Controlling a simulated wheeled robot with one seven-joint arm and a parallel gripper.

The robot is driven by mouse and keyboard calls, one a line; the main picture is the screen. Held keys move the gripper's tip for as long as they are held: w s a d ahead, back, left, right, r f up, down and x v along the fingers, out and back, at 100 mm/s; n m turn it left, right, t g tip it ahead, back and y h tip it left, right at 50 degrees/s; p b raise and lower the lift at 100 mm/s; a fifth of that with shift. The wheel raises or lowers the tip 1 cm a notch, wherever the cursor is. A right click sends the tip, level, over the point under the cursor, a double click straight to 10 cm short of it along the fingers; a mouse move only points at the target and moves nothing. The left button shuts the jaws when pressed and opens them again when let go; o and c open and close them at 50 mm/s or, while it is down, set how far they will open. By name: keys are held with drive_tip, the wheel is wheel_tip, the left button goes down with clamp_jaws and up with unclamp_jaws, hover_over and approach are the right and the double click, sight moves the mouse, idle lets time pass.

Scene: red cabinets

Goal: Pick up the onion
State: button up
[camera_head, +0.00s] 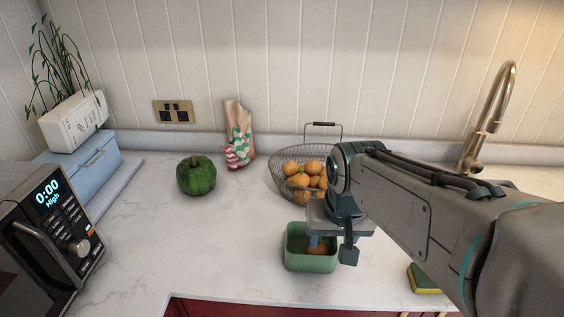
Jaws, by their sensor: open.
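A round brown-orange item, likely the onion (318,249), lies inside a green open box (311,263) near the counter's front edge. My gripper (331,247) points down over this box and is open. One finger reaches in above the item and partly covers it; the other shows at the box's right side. I cannot tell whether the fingers touch the item. My arm comes in from the right and hides part of the counter.
A wire basket (275,174) of several orange-brown round items stands just behind my gripper. A green pumpkin-like vegetable (196,176) and a paper bag (238,130) stand left of it. A microwave (55,235), sponge (424,281) and tap (490,125) are around.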

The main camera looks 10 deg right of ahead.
drive_tip(key=w+r+m+p, duration=0.1)
drive_tip(key=w+r+m, duration=0.2)
drive_tip(key=w, duration=0.4)
drive_tip(key=w+r+m+p, duration=0.2)
drive_tip(key=w+r, duration=0.1)
drive_tip(key=w, duration=0.4)
drive_tip(key=m+g+p, duration=0.2)
drive_tip(key=m+p, duration=0.1)
drive_tip(key=m, duration=0.3)
approach(300, 177)
drive_tip(key=f, duration=0.4)
drive_tip(key=shift+w+d+f+p, duration=0.15)
drive_tip(key=shift+d+f+p, duration=0.2)
drive_tip(key=shift+f+p, duration=0.05)
drive_tip(key=shift+w+a+f+p, duration=0.15)
drive_tip(key=shift+f+p, duration=0.2)
drive_tip(key=shift+f, duration=0.55)
drive_tip(key=shift+s+a+f+p, duration=0.1)
drive_tip(key=shift+f+p, duration=0.2)
drive_tip(key=shift+f, duration=0.6)
drive_tip(key=shift+w+a+f+p, duration=0.15)
drive_tip(key=shift+f+p, duration=0.2)
drive_tip(key=shift+f, duration=0.55)
drive_tip(key=shift+s, duration=0.1)
drive_tip(key=c, duration=0.7)
